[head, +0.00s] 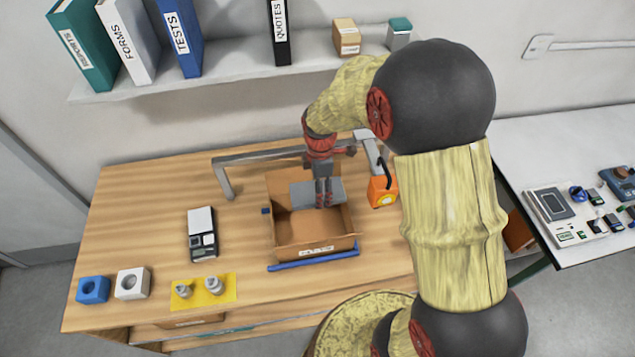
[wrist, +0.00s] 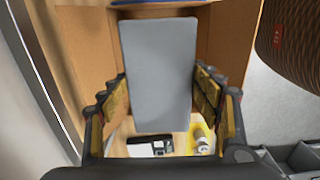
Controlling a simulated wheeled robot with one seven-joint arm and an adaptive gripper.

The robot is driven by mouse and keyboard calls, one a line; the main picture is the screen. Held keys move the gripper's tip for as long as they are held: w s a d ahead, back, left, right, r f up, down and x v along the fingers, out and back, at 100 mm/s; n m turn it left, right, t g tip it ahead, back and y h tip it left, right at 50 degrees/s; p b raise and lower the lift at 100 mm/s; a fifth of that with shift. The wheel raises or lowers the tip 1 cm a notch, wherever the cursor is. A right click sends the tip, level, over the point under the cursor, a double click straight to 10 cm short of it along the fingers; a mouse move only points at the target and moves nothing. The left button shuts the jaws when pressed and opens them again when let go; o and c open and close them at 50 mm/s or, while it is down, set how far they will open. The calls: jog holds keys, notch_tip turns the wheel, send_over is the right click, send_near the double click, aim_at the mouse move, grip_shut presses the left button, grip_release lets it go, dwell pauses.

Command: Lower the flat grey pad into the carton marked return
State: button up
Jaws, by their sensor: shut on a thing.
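The flat grey pad (head: 302,194) is held by my gripper (head: 325,200) over the back part of the open carton (head: 285,240). The pad also shows between the two fingers in the wrist view (wrist: 158,75), with brown carton walls (wrist: 225,45) on both sides. The carton stands on the wooden table and has a white label on its front, its lettering too small to read. My gripper is shut on the pad. I cannot tell how far the pad is below the carton's rim.
A blue bar (head: 313,257) lies along the carton's front. A grey rail (head: 265,156) runs behind it, and an orange device (head: 382,190) stands close at the right. A scale (head: 202,233) and a yellow mat (head: 204,291) with weights are at the left.

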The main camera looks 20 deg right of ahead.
jog(key=shift+f+b, duration=7.1)
jog(key=shift+f, duration=4.4)
jog(key=shift+s+f, duration=0.1)
jog(key=shift+f, duration=0.2)
jog(key=o, duration=0.8)
jog(key=shift+o, duration=0.2)
notch_tip(320, 180, up, 12)
jog(key=shift+r, duration=0.15)
notch_tip(320, 180, up, 7)
jog(key=m+t+b, duration=0.1)
jog(key=m, duration=0.2)
send_over(319, 230)
jog(key=s, duration=0.2)
jog(key=s+a+r+m+t+b, duration=0.2)
jog(key=s+r+m+t, duration=0.1)
jog(key=s+r+m, duration=0.55)
jog(key=s+r+m+t+b, duration=0.1)
jog(key=s+r+m, duration=0.2)
jog(key=s, duration=0.6)
jog(key=shift+s+a+r+m+t, duration=0.3)
jog(key=shift+a+r+m, duration=0.15)
jog(key=shift+m, duration=0.2)
